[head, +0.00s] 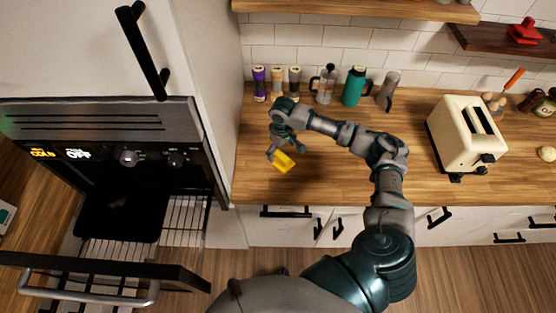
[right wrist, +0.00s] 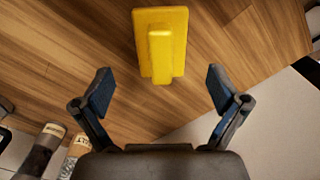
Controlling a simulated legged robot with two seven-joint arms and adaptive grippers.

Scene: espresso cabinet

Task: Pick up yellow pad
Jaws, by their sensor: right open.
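The yellow pad (head: 284,162) lies on the wooden counter, left of centre in the head view. In the right wrist view the yellow pad (right wrist: 160,42) shows a raised block or grip along its middle. My right gripper (head: 274,153) is above the counter right by the pad. In the right wrist view my right gripper (right wrist: 157,88) has its two fingers spread wide, with nothing between them; the pad lies ahead of the fingertips, roughly centred. The head view partly hides the pad behind the gripper. My left gripper is not in view.
Several small jars (head: 277,82), a glass press (head: 325,85) and a teal flask (head: 354,86) stand along the back wall. A cream toaster (head: 466,135) stands at the right. An open oven (head: 120,205) is at the left. The counter (head: 330,185) around the pad is clear.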

